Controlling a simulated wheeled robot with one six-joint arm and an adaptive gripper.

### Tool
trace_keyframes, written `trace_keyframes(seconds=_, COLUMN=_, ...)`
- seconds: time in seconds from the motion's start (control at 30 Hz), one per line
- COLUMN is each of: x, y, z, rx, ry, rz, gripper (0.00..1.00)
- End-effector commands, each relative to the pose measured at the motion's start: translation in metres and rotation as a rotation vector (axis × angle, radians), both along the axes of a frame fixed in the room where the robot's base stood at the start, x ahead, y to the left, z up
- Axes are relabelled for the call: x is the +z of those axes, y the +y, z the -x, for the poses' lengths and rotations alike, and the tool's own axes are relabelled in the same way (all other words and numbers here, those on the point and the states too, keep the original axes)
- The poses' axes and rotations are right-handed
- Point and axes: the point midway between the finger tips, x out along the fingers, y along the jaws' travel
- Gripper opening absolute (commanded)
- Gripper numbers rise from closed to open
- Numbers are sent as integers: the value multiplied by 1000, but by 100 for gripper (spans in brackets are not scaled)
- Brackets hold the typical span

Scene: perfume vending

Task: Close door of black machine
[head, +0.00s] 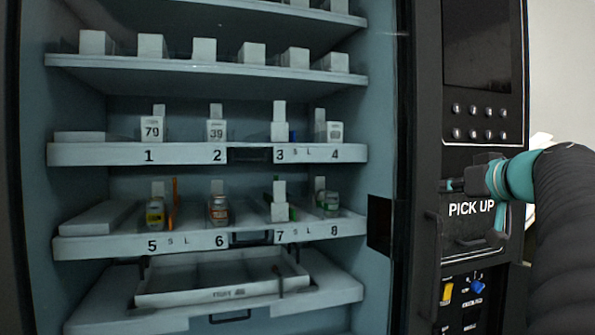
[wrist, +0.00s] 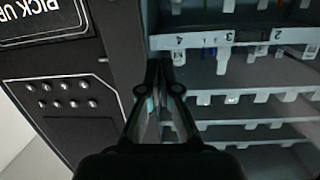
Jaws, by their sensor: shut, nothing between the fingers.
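The black machine (head: 425,110) fills most of the head view, with its pale blue interior and shelves showing. Its black control panel (head: 484,150) carries a dark screen, round buttons and the words "PICK UP". A dark vertical handle (head: 434,245) is on the panel's left side. I cannot tell how far the door stands open. My gripper (head: 445,186) is shut and empty, in front of the panel, with its fingers pointing left. In the wrist view, my gripper (wrist: 155,75) shows before the dark upright between panel and shelves; contact is unclear. The wrist view is turned over.
Numbered shelves (head: 100,153) hold small white boxes and bottles. A white tray (head: 160,300) sits at the bottom of the interior. A black square fitting (head: 380,225) is on the right inner wall. Yellow and blue knobs (head: 446,292) sit low on the panel. A pale wall is at right.

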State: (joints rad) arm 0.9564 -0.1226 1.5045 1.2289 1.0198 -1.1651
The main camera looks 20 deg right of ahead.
Motion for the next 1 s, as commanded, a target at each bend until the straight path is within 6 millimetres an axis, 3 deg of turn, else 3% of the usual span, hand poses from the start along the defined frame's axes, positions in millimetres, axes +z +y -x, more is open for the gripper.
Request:
trace_keyframes(seconds=0.03, x=8, y=-20, z=7, rx=-13, ry=-45, rz=12, gripper=0)
trace_keyframes(seconds=0.13, x=28, y=-44, z=17, rx=-20, ry=-118, rz=37, gripper=0)
trace_keyframes(seconds=0.37, x=47, y=-62, z=24, rx=-22, ry=-183, rz=65, gripper=0)
trace_keyframes(seconds=0.57, x=48, y=-61, z=-2, rx=-18, ry=-183, rz=63, gripper=0)
trace_keyframes(seconds=1.0, x=48, y=-63, z=-82, rx=-19, ry=-182, rz=62, gripper=0)
